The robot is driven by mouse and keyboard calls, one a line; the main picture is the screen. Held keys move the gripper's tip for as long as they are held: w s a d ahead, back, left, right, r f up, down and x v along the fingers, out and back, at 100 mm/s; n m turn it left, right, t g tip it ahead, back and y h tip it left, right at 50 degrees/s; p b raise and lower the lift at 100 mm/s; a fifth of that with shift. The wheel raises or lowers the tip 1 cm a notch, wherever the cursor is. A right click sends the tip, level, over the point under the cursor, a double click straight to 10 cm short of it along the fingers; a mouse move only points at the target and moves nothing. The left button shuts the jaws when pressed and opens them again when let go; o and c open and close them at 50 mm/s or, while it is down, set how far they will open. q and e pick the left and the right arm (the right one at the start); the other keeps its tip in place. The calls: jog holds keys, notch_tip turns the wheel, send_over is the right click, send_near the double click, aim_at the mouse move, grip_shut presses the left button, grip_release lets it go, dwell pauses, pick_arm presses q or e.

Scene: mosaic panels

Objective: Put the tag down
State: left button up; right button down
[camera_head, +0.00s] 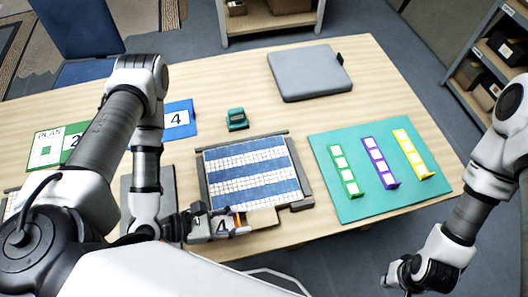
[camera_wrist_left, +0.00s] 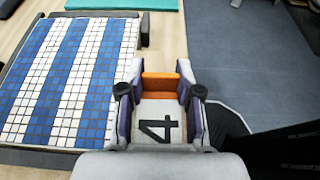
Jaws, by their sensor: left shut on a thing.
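The tag, white with a black 4 and an orange end, shows between the fingers in the left wrist view (camera_wrist_left: 158,122). My left gripper (camera_wrist_left: 160,92) is shut on it. In the head view, the gripper (camera_head: 222,222) is at the table's front edge, just in front of the blue-and-white mosaic panel (camera_head: 250,168). The tag is small there and partly hidden by the fingers. The panel also shows at the left of the left wrist view (camera_wrist_left: 65,80). My right gripper (camera_head: 400,274) is low at the right, off the table; its fingers are too unclear to judge.
A teal mat (camera_head: 375,205) with green, purple and yellow strips lies at the right. A blue card marked 4 (camera_head: 180,120) and a green plan board (camera_head: 48,150) lie at the left. A small green device (camera_head: 237,120) and a grey case (camera_head: 308,74) stand behind the panel.

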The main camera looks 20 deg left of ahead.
pick_arm(q)
jog(key=shift+s+d+r, duration=0.15)
jog(key=shift+s+r, duration=0.05)
jog(key=shift+s, duration=0.15)
jog(key=shift+f, duration=0.1)
jog(key=b, duration=1.1)
send_over(267, 185)
jog(key=s, duration=0.2)
notch_tip(267, 185, down, 2)
jog(key=shift+f, duration=0.1)
jog(key=shift+w+r+p, duration=0.5)
jog(key=shift+w+p, duration=0.25)
jog(key=shift+w, duration=0.15)
notch_tip(267, 185, down, 3)
jog(key=shift+w+r+p, duration=0.1)
jog(key=shift+p, duration=0.3)
jog(key=shift+w+f, duration=0.15)
jog(key=shift+f, duration=0.3)
